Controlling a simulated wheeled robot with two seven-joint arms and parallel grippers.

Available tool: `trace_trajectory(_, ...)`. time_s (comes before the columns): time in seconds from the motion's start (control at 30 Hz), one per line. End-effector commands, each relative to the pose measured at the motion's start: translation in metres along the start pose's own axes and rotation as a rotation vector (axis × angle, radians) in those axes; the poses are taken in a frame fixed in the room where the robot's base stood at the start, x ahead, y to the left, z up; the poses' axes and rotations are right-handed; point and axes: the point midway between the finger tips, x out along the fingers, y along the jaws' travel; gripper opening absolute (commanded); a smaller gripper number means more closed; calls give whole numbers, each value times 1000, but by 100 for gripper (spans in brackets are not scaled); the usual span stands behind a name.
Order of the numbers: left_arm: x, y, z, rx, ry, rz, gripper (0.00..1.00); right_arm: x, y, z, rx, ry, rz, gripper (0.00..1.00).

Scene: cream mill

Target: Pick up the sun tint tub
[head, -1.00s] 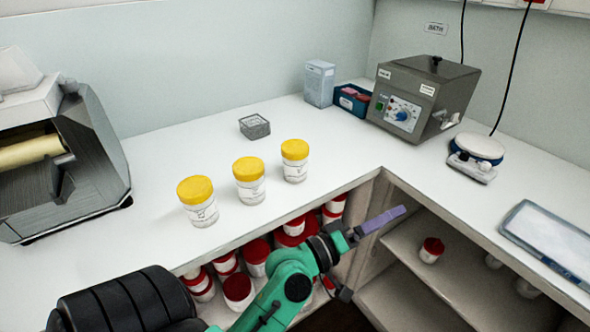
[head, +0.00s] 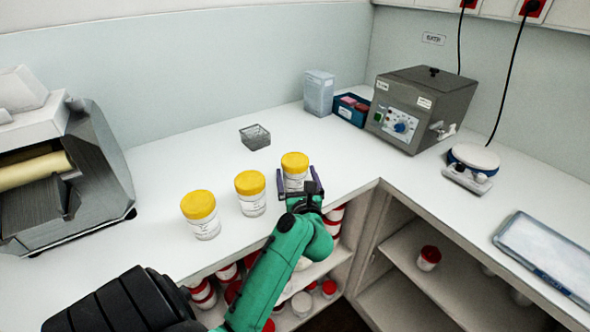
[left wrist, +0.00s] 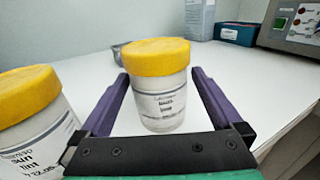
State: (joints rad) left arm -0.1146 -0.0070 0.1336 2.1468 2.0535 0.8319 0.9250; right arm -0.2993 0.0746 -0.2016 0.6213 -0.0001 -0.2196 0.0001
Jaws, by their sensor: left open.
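Three white tubs with yellow lids stand in a row on the counter. In the left wrist view the tub at the left edge, cut off by the frame, reads "sun tint" (left wrist: 30,120); it appears to be the middle tub (head: 252,202) in the head view. My left gripper (head: 299,180) is open at the right-hand tub (head: 294,162). In the left wrist view this tub (left wrist: 160,95) stands upright between the purple fingers (left wrist: 160,78), with gaps on both sides; its label is too small to read surely. My right gripper is not in view.
The third yellow-lidded tub (head: 201,218) stands at the left. A small grey basket (head: 255,137) sits behind the row. A grey roller machine (head: 75,165) is at the left and a grey bath unit (head: 422,108) at the back right. Red-lidded tubs fill shelves below the counter edge.

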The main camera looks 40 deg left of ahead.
Motion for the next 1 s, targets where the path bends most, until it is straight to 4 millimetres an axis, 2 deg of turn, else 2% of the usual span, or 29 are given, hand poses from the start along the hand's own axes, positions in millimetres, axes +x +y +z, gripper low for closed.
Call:
trace_trajectory(0.1,23,2,6,5,-4,1,100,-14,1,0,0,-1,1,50)
trace_trajectory(0.2,40,1,4,3,-3,0,100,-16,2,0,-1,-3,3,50)
trace_trajectory(0.3,47,2,1,3,-2,0,100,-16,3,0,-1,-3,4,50)
trace_trajectory(0.47,46,2,0,2,-1,-1,100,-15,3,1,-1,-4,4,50)
trace_trajectory(0.6,46,2,0,3,-1,-1,46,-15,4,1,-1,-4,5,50)
trace_trajectory(0.7,46,2,0,3,-2,-1,11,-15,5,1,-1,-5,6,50)
trace_trajectory(1.0,46,1,6,1,-4,-1,11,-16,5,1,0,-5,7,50)
